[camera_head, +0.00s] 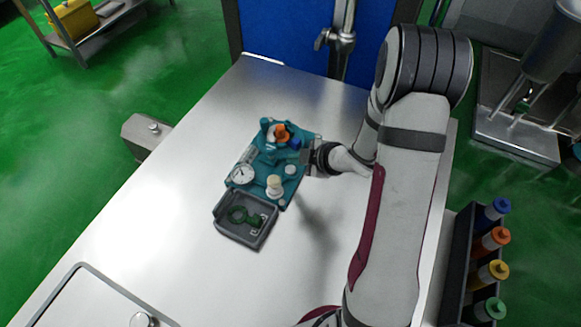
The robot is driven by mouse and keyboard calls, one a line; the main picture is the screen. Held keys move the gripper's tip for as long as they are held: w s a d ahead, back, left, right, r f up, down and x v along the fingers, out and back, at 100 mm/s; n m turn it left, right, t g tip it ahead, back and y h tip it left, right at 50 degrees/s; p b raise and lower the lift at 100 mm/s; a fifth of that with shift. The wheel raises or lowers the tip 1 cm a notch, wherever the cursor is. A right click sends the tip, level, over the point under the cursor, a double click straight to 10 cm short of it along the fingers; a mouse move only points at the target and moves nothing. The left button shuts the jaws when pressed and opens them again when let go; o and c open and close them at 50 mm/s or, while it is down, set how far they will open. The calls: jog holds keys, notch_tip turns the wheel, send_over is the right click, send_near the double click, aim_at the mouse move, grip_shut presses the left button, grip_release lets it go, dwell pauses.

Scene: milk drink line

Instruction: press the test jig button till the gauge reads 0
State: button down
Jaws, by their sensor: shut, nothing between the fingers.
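The teal test jig (267,160) lies on the steel table. Its round white gauge (243,174) is at the jig's near left; the needle is too small to read. A cream knob (274,184) stands at the near edge, and a small white round part (291,170) sits near the right edge. I cannot tell which of these is the button. Orange, white and blue parts stand at the jig's far end. My gripper (305,157) is shut and empty at the jig's right edge. I cannot tell whether it touches the jig.
A grey tray (223,231) with a dark green ring-shaped part (240,216) adjoins the jig's near side. My arm covers the table's right part. The steel table (140,215) is clear to the left. A rack of coloured-capped bottles (458,262) stands off its right edge.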

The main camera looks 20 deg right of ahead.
aim_at(295, 171)
jog(key=shift+r, duration=2.1)
jog(key=s+d+r+m+h, duration=0.3)
jog(key=d+r+m+h, duration=0.2)
jog(key=r+m+h, duration=0.15)
jog(key=s+a+r+m+g, duration=0.1)
jog(key=s+r+m+g, duration=0.2)
jog(key=s+m, duration=0.3)
jog(key=s+a+r+m+g+y, duration=0.1)
jog(key=s+a+m+g+y, duration=0.1)
jog(key=s+a, duration=0.5)
jog(key=s+a+r+m+g+y, duration=0.1)
jog(key=s+a+m+g+y, duration=0.1)
jog(key=s+a+m, duration=0.3)
jog(key=s+a+g, duration=0.1)
jog(key=s+a, duration=0.2)
jog(key=s, duration=0.4)
jog(key=shift+r, duration=0.15)
jog(key=shift+d+m, duration=0.1)
jog(key=shift+m, duration=0.15)
